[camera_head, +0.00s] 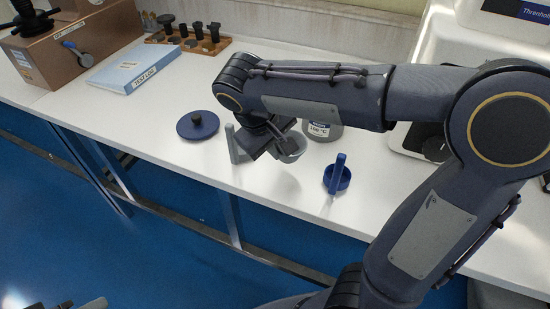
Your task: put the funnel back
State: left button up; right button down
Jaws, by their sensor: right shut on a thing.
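My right gripper (268,143) reaches down over the white table and is shut on a small grey funnel (293,151), whose round, shiny bowl shows at its right side. My arm and wrist hide part of the funnel and the fingertips. A light grey upright piece (234,146), perhaps a stand, is just left of the gripper; I cannot tell whether the funnel touches it. A bit of what seems to be my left gripper (95,303) shows at the bottom left edge; its jaws cannot be made out.
A grey labelled container (322,130) stands behind the funnel, partly hidden by my arm. A blue cup with an upright handle (337,177) is to the right, near the front edge. A blue round lid (198,125) lies left. A book (135,68) and wooden block (190,40) are farther back.

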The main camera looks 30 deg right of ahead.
jog(key=shift+w+f+b, duration=0.2)
jog(key=shift+f+b, duration=0.15)
jog(key=shift+f, duration=1.4)
jog(key=shift+f, duration=0.15)
jog(key=c, duration=1.6)
grip_release()
